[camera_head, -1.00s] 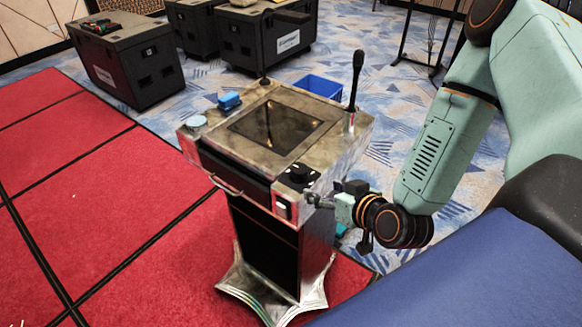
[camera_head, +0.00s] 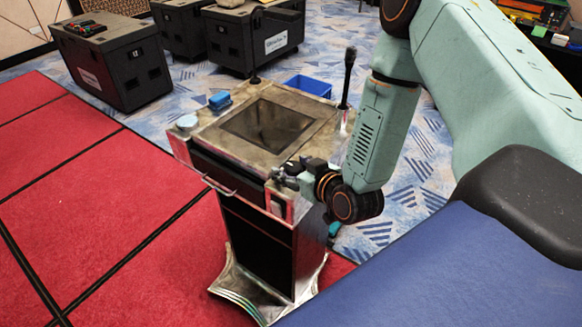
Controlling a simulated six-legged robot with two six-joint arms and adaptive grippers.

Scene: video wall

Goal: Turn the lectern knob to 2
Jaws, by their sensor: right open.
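The lectern (camera_head: 205,140) stands upright in the middle of the head view, with a worn metal top and a dark inset panel. Its dark knob (camera_head: 291,166) is at the near right corner of the top, partly hidden by my right gripper. I cannot read the knob's setting or any numbers. My right gripper (camera_head: 281,177) is open at the knob, with its arm coming in from the right. I cannot tell whether the fingers touch the knob. My left gripper is not in view.
A gooseneck microphone (camera_head: 347,80) rises from the lectern's right side, close to my right arm. A blue bin (camera_head: 308,85) and black cases (camera_head: 110,65) stand behind. Red floor lies clear at left.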

